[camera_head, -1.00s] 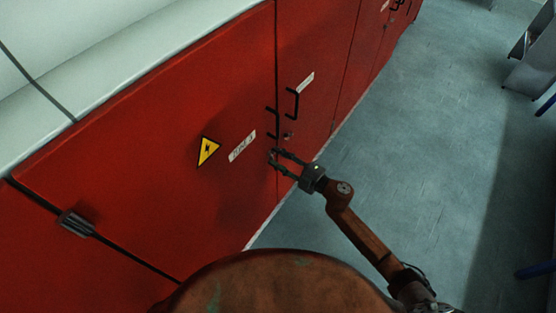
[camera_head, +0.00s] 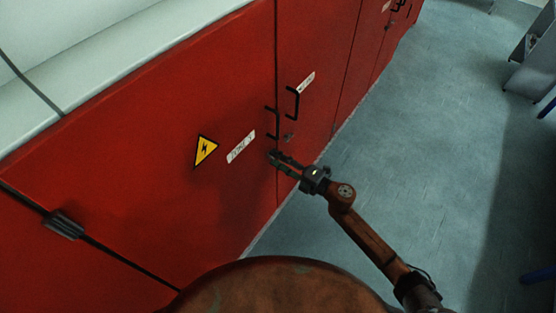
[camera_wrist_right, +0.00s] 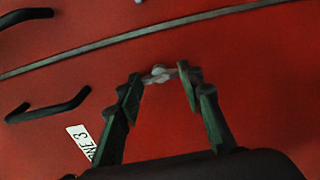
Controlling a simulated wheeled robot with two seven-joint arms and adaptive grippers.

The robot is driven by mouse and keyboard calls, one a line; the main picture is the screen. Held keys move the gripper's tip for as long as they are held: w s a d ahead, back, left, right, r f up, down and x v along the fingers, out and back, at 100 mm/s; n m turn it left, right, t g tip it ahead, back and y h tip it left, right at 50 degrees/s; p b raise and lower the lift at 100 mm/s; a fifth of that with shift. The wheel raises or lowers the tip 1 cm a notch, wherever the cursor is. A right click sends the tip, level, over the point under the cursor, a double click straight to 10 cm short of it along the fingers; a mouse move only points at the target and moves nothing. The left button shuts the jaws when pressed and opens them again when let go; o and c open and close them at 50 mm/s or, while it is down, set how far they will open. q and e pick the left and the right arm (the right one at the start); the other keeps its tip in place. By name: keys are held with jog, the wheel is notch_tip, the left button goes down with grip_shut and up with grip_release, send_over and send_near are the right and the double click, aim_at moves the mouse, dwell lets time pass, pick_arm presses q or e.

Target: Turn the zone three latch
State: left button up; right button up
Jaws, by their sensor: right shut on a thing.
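The zone three latch shows in the right wrist view as a small pale metal piece (camera_wrist_right: 158,74) on the red door, near the door seam. My right gripper (camera_wrist_right: 160,80) is shut on it, with one fingertip at each end. In the head view my right gripper (camera_head: 273,155) reaches the red door (camera_head: 235,190) from the lower right, and its fingers hide the latch. The white zone 3 label (camera_head: 241,147) is left of the gripper; part of it also shows in the right wrist view (camera_wrist_right: 80,142). My left gripper is out of view.
Black handles (camera_head: 293,103) stand out from the doors just above the gripper. A second small latch (camera_head: 289,136) sits on the neighbouring door. A yellow warning sign (camera_head: 205,150) and a dark hinge (camera_head: 63,224) are further left. The grey floor (camera_head: 430,150) to the right is open.

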jog(key=o, duration=1.2)
jog(key=shift+c, duration=0.2)
jog(key=v, duration=1.2)
